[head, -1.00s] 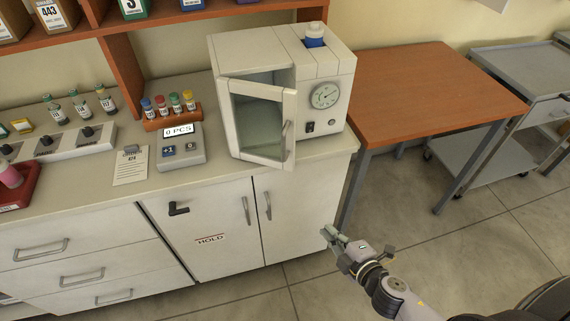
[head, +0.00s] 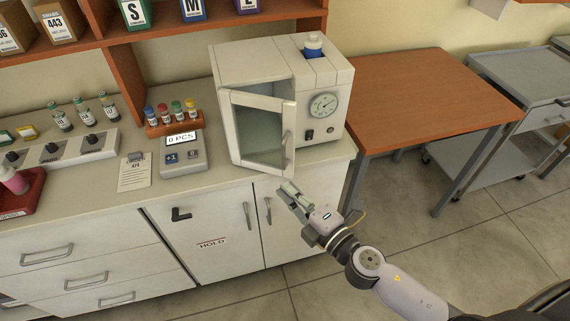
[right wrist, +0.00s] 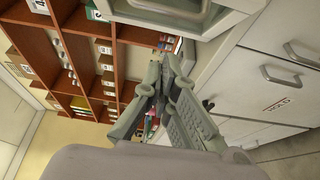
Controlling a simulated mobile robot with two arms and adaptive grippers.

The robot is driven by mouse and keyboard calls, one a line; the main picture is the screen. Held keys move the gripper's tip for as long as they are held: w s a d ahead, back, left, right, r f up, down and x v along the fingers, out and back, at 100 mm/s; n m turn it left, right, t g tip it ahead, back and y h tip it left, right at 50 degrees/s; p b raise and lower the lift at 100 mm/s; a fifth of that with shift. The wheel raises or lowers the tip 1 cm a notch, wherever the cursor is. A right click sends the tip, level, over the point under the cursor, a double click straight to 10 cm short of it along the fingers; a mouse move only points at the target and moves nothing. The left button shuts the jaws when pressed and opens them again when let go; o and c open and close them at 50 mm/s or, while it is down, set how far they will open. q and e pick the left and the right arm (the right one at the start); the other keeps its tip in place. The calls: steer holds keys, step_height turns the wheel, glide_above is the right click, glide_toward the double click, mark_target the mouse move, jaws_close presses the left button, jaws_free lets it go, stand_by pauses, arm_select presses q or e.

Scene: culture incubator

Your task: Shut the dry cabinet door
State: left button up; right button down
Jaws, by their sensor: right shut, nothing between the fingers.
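The dry cabinet (head: 243,62) is a cream box on the counter with a round gauge and a blue-and-white bottle on top. Its glass-paned door (head: 262,130) stands open, swung out toward the front, with a handle on its right edge. My right gripper (head: 286,190) is shut and empty, just below and in front of the door's lower right corner, apart from it as far as I can tell. In the right wrist view the closed fingers (right wrist: 163,75) point toward the counter, with part of the pale cabinet (right wrist: 170,12) above. My left gripper is not in view.
A scale (head: 183,155), a vial rack (head: 174,122) and a clipboard (head: 135,172) lie left of the cabinet on the counter (head: 215,178). Drawers and cupboard doors with handles are below. An orange-topped table (head: 430,95) and a grey cart (head: 520,90) stand to the right.

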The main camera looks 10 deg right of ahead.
mark_target(283, 160)
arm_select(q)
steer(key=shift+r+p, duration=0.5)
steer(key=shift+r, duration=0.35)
arm_select(e)
steer(key=w, duration=0.6)
steer(key=shift+d, duration=0.2)
steer(key=shift+w+d+f+n+g+y+b, duration=0.1)
steer(key=shift+w+d+n+g+y+b, duration=0.5)
steer(key=shift+y+b, duration=0.4)
steer(key=shift+w+d+n+g+y+b, duration=0.3)
steer(key=shift+d+n+g+y+b, duration=0.2)
steer(key=shift+n+y+b, duration=0.45)
arm_select(q)
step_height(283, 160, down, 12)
steer(key=b, duration=0.8)
arm_select(e)
steer(key=w+d+n+g+y, duration=0.2)
steer(key=w+d, duration=0.3)
steer(key=w, duration=0.3)
steer(key=shift+w+d+g+y, duration=0.2)
steer(key=shift+w+g+y, duration=0.1)
steer(key=shift+g+y, duration=0.3)
